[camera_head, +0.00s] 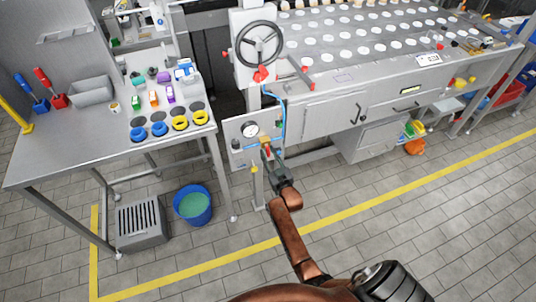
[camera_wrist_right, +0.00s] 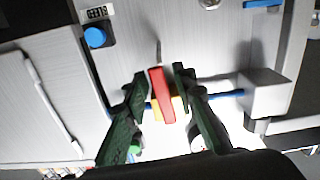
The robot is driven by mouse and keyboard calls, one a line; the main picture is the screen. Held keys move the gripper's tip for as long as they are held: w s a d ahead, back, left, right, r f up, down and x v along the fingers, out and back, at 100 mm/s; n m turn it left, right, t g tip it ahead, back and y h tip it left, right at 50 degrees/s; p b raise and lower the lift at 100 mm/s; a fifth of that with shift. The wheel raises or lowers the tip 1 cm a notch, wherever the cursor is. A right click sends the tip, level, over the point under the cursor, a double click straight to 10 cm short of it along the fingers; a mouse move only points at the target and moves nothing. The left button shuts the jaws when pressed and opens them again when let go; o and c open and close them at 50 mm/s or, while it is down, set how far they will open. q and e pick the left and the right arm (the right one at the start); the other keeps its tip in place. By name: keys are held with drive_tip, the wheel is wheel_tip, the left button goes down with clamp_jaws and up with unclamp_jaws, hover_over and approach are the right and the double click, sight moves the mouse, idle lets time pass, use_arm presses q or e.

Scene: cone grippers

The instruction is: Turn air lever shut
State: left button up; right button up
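The air lever is a short red handle (camera_wrist_right: 160,95) with a yellow part at its base in the right wrist view. It sits on a grey panel (camera_head: 236,158) below the handwheel in the head view, beside a round gauge (camera_head: 250,130). My right gripper (camera_wrist_right: 160,71) has its two dark green fingers on either side of the red handle. The fingers look spread, with small gaps at the handle; contact is not clear. In the head view my right gripper (camera_head: 273,162) is at the panel and partly covers the lever. My left gripper is not in view.
A handwheel (camera_head: 260,44) stands above the panel, and a blue hose (camera_head: 282,118) runs down to it. A workbench (camera_head: 60,150) is to the left, with a blue bucket (camera_head: 193,205) on the floor. Tiled floor in front of the panel is clear.

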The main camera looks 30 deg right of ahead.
clamp_jaws()
drive_tip(key=shift+w+a+m+p, duration=0.1)
drive_tip(key=shift+a+m+p, duration=0.15)
drive_tip(key=shift+m+p, duration=0.35)
drive_tip(key=shift+o, duration=1)
unclamp_jaws()
